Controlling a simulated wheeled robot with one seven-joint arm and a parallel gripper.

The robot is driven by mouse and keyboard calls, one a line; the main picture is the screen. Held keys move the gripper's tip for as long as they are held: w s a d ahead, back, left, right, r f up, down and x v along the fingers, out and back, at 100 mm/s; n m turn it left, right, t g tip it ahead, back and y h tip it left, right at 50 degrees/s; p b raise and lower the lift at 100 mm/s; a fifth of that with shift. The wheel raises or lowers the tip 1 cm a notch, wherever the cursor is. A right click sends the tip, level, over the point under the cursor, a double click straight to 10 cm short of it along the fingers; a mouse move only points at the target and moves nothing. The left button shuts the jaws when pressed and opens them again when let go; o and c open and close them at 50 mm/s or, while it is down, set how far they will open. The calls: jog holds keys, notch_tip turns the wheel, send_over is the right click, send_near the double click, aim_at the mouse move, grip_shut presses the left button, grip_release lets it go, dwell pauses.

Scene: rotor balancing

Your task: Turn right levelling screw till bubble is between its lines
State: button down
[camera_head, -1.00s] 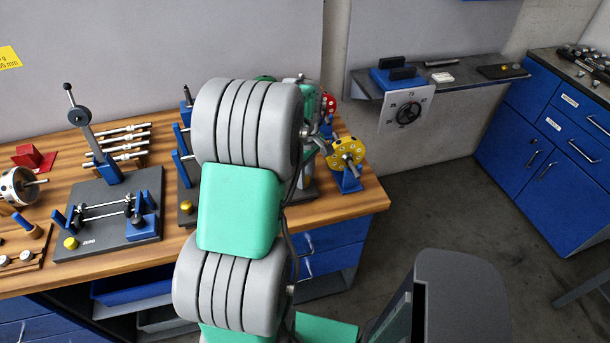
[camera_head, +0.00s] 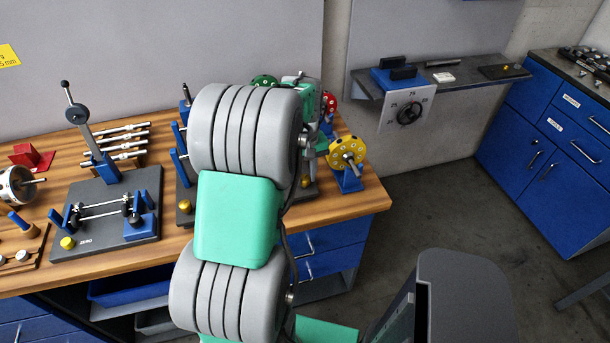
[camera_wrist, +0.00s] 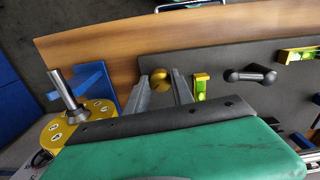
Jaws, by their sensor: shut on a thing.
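The right levelling screw is a round brass-yellow knob (camera_wrist: 160,75) near the edge of the dark base plate (camera_wrist: 225,65) in the wrist view. My gripper (camera_wrist: 161,82) has one finger on each side of it and is shut on it. A yellow-green bubble vial (camera_wrist: 200,87) sits beside the right finger, and another vial (camera_wrist: 298,55) lies farther right. The bubbles and their lines are too small to read. In the head view my arm covers most of the plate; a yellow knob (camera_head: 306,181) shows at its right side.
A yellow disc with holes (camera_head: 346,152) on a blue stand is close beside my gripper, at the bench's right end. A dark bar-shaped handle (camera_wrist: 251,75) lies on the plate. Left on the wooden bench stands another dark plate (camera_head: 90,240) with a lever.

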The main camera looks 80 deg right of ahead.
aim_at(305, 178)
dwell(0.3)
jog(key=c, duration=1.1)
grip_release()
jog(key=shift+r, duration=0.1)
notch_tip(305, 178, up, 8)
jog(key=shift+f+b, duration=0.2)
jog(key=shift+b, duration=0.4)
